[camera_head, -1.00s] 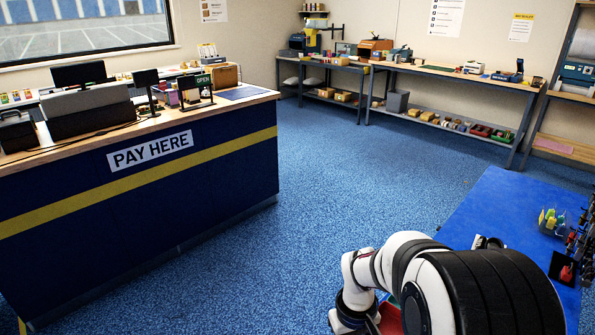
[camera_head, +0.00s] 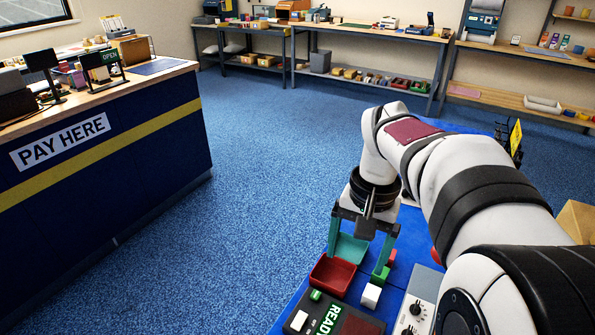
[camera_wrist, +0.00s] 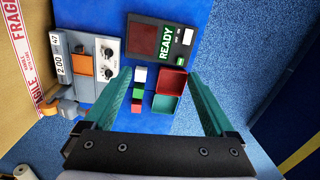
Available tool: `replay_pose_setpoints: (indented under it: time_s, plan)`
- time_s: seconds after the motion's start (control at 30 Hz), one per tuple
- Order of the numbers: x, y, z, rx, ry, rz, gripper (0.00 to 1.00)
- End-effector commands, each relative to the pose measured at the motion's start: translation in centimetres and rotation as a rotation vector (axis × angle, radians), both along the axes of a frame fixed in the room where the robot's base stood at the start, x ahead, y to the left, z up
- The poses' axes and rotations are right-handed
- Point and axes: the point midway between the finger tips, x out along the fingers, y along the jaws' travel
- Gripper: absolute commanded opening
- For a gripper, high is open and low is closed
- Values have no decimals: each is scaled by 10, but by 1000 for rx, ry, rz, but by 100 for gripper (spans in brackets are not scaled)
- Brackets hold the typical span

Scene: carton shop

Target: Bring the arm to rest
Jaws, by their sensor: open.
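My gripper (camera_head: 356,262) hangs from my bent arm over the blue work mat (camera_head: 290,311), its teal fingers spread apart. In the wrist view my gripper (camera_wrist: 160,76) is also wide open, with nothing held between the fingers. Below it are a white cube (camera_wrist: 140,74), a green cube (camera_wrist: 138,93) and a red cube (camera_wrist: 136,108) in a row. Beside them stand a red tray (camera_wrist: 172,80) and a teal tray (camera_wrist: 165,103), both empty. In the head view a finger partly covers the cubes.
A dark panel marked READY (camera_wrist: 165,40) and a grey box with knobs (camera_wrist: 107,52) lie near the trays. A cardboard carton (camera_wrist: 20,75) with FRAGILE tape is at the left of the wrist view. The PAY HERE counter (camera_head: 110,160) stands across open blue floor.

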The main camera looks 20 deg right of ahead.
Motion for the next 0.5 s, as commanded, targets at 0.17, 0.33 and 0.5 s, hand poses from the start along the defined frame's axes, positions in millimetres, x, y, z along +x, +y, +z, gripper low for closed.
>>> replay_pose_setpoints:
  time_s: [0.17,0.33,0.5]
  plan:
    - [58,-92,-18,-45,11,-96,100]
    - [64,-108,-42,-53,16,-107,100]
    - [64,-107,-87,-54,15,-106,100]
